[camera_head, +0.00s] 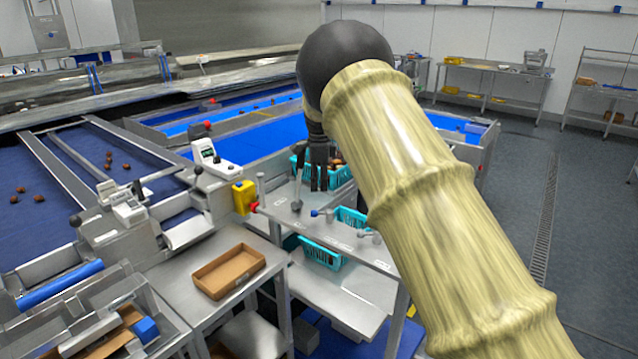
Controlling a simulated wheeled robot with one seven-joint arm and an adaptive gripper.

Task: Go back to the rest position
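My gripper (318,178) is a dark shape near the middle of the head view, pointing down above the metal table (283,213). My own pale, ribbed arm comes in from the lower right and hides part of the table behind it. A teal basket (298,163) with brown dates in it stands right behind the gripper's fingers. I cannot tell whether the fingers touch it, or whether they are open or hold anything.
More teal baskets (322,254) sit at the table's front. A brown tray (229,271) lies on a side stand. Blue sorting belts (40,200) with several dates are at left. A yellow box (243,197) stands by the table. Open floor (590,230) lies at right.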

